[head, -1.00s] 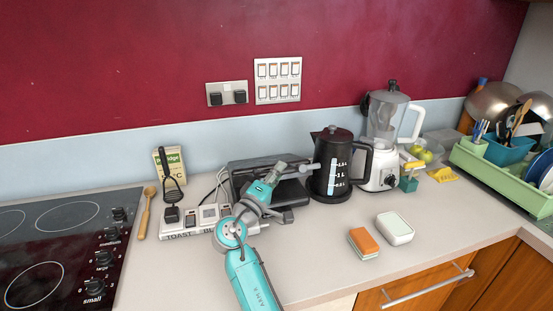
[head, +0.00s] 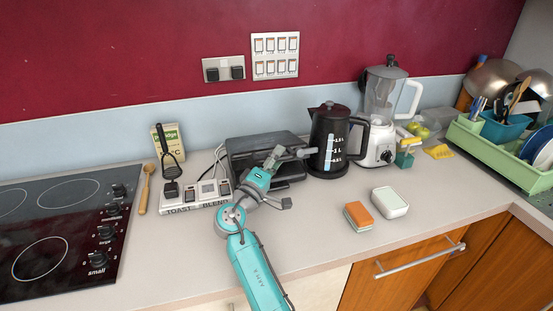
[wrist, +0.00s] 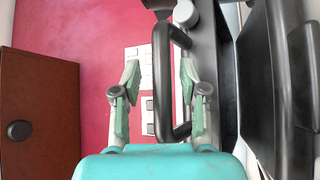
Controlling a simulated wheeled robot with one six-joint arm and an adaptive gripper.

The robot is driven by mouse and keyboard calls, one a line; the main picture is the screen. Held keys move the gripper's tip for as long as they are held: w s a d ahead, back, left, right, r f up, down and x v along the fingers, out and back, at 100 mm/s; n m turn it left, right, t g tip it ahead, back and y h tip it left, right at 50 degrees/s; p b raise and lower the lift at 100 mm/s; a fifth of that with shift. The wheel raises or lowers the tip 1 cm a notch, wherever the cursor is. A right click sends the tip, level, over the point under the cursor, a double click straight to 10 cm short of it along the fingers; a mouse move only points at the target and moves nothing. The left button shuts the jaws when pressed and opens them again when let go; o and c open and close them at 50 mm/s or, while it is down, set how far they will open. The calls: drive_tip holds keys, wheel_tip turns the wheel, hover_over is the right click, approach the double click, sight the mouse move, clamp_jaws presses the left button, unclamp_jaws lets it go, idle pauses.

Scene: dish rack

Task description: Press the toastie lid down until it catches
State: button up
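The toastie maker (head: 245,147) is a dark grey appliance standing on the counter against the wall, left of the black kettle. In the wrist view its dark body (wrist: 270,90) fills the right side, with a narrow light gap between two dark parts. A black loop handle (wrist: 183,85) shows between my fingers in the wrist view. My gripper (head: 279,154) is in front of the toastie maker and hides part of it. In the wrist view my gripper (wrist: 160,80) has its fingers apart. Whether they touch the handle I cannot tell.
The black kettle (head: 325,142) stands close on the right of the toastie maker, with a blender (head: 374,157) beyond. A labelled switch box (head: 196,194) is on the left. A sponge (head: 357,216) and a white block (head: 390,202) lie on the front counter, otherwise clear there.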

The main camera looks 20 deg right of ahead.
drive_tip(key=v, duration=1.2)
drive_tip(key=shift+c, duration=0.2)
